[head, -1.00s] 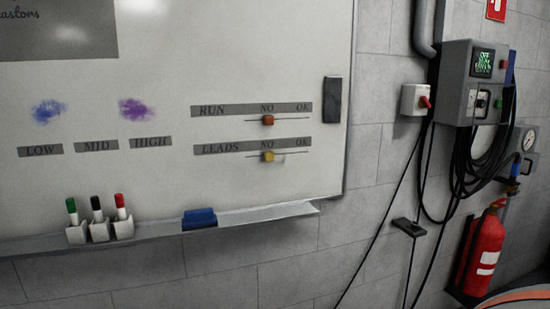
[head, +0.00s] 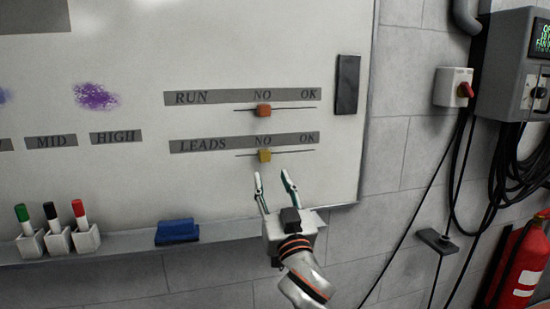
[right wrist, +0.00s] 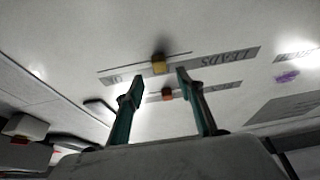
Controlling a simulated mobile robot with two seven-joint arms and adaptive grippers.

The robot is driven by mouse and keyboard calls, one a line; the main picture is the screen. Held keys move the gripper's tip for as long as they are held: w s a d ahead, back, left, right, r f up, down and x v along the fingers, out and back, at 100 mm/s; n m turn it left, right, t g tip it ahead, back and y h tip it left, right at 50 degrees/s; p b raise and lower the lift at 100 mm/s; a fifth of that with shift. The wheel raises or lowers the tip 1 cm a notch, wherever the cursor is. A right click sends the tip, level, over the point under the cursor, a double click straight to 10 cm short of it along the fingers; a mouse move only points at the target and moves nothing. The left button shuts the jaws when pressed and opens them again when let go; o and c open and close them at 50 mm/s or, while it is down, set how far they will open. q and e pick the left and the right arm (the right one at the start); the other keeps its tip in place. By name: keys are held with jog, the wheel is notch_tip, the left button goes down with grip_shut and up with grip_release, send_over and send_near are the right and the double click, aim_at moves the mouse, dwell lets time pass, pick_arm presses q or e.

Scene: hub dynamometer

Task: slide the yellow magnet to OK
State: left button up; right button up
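The yellow magnet (head: 264,155) sits on the thin line of the LEADS row, under the word NO. The OK label (head: 308,139) is at the right end of the LEADS strip (head: 205,145). My right gripper (head: 273,178) is open and empty, just below the yellow magnet, its fingers pointing up at the board. In the right wrist view the yellow magnet (right wrist: 159,64) shows ahead of the gap between the open fingers (right wrist: 158,85), apart from them. My left gripper is not in view.
An orange-red magnet (head: 263,110) sits under NO on the RUN row above. A black block (head: 347,84) is on the board's right edge. A tray (head: 120,243) below carries a blue eraser (head: 177,231) and several markers. The board right of the yellow magnet is clear.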

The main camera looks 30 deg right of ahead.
aim_at(266, 157)
jog(key=x, duration=0.5)
jog(key=p+x, duration=0.1)
jog(key=x, duration=0.2)
jog(key=shift+s+r, duration=0.15)
jog(key=shift+r, duration=0.15)
jog(key=shift+d, duration=0.1)
grip_shut()
